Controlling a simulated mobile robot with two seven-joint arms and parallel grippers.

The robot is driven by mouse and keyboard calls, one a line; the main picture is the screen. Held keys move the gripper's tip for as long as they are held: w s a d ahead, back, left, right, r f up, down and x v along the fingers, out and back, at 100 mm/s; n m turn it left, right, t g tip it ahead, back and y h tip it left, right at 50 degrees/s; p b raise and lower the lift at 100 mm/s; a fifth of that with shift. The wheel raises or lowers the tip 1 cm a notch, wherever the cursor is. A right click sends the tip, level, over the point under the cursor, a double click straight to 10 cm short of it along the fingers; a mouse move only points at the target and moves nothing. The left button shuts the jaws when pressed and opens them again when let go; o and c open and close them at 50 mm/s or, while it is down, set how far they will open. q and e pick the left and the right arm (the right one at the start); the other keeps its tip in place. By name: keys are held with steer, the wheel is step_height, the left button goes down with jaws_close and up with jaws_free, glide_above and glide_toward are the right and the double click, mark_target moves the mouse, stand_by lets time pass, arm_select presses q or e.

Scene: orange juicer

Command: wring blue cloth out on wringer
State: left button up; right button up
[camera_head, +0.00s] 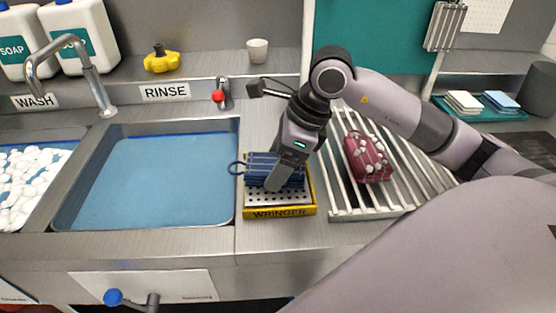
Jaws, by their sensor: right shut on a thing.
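The blue cloth (262,168) is folded and lies against the yellow wringer (280,212), over its perforated metal plate. A dark blue loop sticks out from the cloth's left side. My right gripper (276,184) comes down from above, shut on the blue cloth at the wringer. Its fingers and wrist cover the cloth's right part and much of the wringer's back. My left gripper is not in view.
The rinse basin (238,185) with blue water is left of the wringer, and the foamy wash basin lies farther left. A slatted rack (340,214) on the right holds a dark red cloth (368,160) with white spots. A faucet (95,85) rises behind the basins.

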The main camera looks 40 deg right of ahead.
stand_by(0.3)
steer(key=shift+r+p, duration=2.45)
steer(key=shift+r, duration=1.05)
